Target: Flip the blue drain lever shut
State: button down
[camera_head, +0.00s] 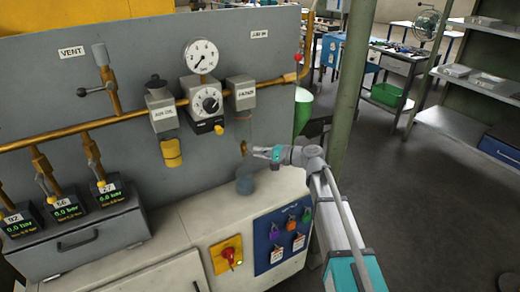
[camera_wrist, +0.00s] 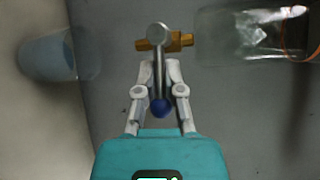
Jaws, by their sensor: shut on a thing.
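The drain lever is a grey rod (camera_wrist: 160,68) with a blue ball knob (camera_wrist: 161,107), mounted on a brass valve (camera_wrist: 181,42). In the wrist view the rod runs from the valve straight back between the fingers, and the knob lies between the finger linkages. My gripper (camera_wrist: 160,72) is shut on the rod. In the head view my gripper (camera_head: 256,152) reaches in from the right to the small brass valve (camera_head: 243,148) in front of the grey panel. The lever itself is too small to make out there.
A clear bowl (camera_wrist: 240,32) is close beside the valve. A bluish cup (camera_head: 245,183) stands on the cabinet top below my gripper and also shows in the wrist view (camera_wrist: 48,55). A grey unit (camera_head: 241,92) hangs above. A green post (camera_head: 351,90) stands right.

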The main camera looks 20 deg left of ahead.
jog(key=shift+r, duration=0.1)
dwell(0.3)
jog(key=c, duration=0.7)
grip_release()
jog(key=shift+c, duration=0.2)
jog(key=shift+s, duration=0.15)
